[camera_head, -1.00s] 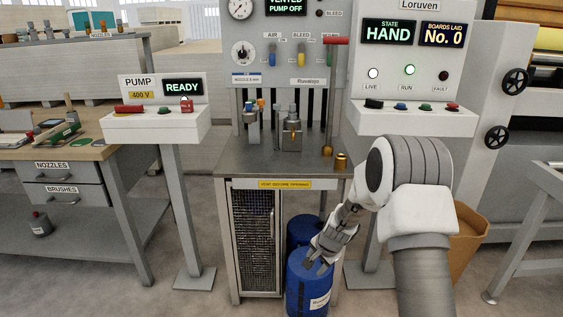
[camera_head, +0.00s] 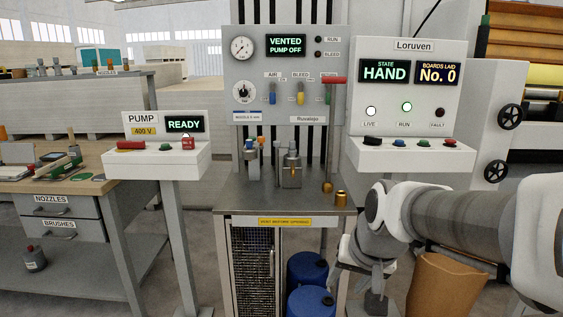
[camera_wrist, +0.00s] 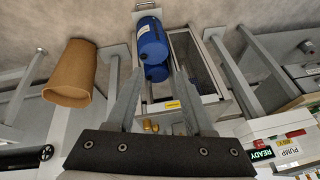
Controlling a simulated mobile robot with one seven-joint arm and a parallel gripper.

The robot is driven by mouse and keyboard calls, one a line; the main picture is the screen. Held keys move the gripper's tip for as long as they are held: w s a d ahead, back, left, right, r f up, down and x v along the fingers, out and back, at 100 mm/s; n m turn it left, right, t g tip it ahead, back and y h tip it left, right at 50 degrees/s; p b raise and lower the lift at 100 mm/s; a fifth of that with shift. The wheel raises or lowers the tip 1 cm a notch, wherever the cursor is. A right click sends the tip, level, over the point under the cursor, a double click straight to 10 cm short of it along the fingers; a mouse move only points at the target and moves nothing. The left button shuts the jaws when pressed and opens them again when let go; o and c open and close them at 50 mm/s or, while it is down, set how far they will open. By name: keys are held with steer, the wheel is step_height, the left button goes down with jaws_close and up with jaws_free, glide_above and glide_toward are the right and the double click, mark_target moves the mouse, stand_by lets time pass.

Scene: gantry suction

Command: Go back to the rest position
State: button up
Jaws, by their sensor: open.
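My gripper (camera_head: 374,292) hangs low at the right of the grey pump stand in the head view, partly hidden by my own arm, which folds in from the right edge. In the wrist view my gripper (camera_wrist: 158,70) shows two fingers spread apart with nothing between the pads. Beyond the fingertips stand two blue drums (camera_wrist: 152,42), apart from the fingers.
The metal stand (camera_head: 230,196) carries brass fittings and a control panel (camera_head: 330,50). The Loruven console (camera_head: 400,148) stands close above my arm. A brown bin (camera_head: 445,285) is just right of my gripper. The pump post (camera_head: 183,240) and workbench (camera_head: 95,155) are at left.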

steer(key=s+d+r+n+h, duration=0.1)
steer(key=s+d+r+n, duration=0.15)
steer(key=s, duration=1.05)
step_height(320, 180, up, 18)
steer(key=p, duration=1.7)
steer(key=shift+s+f+p, duration=0.25)
steer(key=shift+s+p, duration=0.05)
steer(key=shift+s, duration=0.1)
